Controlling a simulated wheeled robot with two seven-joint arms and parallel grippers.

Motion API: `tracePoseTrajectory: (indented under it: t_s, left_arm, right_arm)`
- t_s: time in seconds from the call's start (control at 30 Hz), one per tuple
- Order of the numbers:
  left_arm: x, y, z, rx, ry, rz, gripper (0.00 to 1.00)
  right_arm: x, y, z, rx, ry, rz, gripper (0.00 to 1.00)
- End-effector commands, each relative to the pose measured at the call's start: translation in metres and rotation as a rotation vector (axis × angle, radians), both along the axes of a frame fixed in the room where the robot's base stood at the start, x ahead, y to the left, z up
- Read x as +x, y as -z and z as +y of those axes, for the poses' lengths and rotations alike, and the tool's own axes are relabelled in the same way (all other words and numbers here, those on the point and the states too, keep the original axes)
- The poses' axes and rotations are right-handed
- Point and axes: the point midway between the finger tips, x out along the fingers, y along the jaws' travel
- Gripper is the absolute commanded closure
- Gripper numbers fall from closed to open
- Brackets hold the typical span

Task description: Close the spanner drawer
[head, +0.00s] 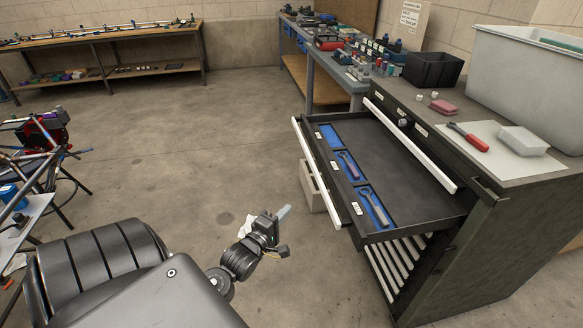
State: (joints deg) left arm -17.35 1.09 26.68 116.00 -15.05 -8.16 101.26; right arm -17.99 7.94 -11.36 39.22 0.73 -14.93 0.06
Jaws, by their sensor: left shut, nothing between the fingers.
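The spanner drawer (405,165) is pulled well out of the dark tool cabinet (490,245). It has a dark liner, and blue spanners (374,207) lie in blue-lined slots along its front. A long white handle (316,172) runs along its front edge, on the left in the picture. My left gripper (284,213) is low in the middle of the view, to the left of the drawer front and apart from it. Its fingers are shut with nothing in them. My right gripper does not show.
On the cabinet top are a red-handled tool (467,136), a pink block (444,107), a clear box (523,141), a black bin (433,69) and a large grey bin (525,75). Closed drawers lie below. A grey box (312,188) stands on the floor behind the drawer front. Open floor lies left.

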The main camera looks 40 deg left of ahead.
Motion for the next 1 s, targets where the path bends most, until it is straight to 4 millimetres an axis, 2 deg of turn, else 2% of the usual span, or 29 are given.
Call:
tracePoseTrajectory:
  t_s: [0.4,0.5,0.7,1.0]
  left_arm:
    - [0.084,-0.001,0.015,0.002,0.001,0.0,1.0]
    - [0.096,-0.001,0.004,-0.001,0.001,0.001,1.0]
    - [0.11,0.0,-0.006,0.001,0.0,0.001,1.0]
    - [0.113,0.0,-0.009,0.002,0.0,0.002,1.0]
  right_arm:
    - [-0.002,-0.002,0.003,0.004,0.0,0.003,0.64]
    - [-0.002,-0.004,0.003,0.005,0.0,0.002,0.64]
    - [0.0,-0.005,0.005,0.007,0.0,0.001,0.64]
    - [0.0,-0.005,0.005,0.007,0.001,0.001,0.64]
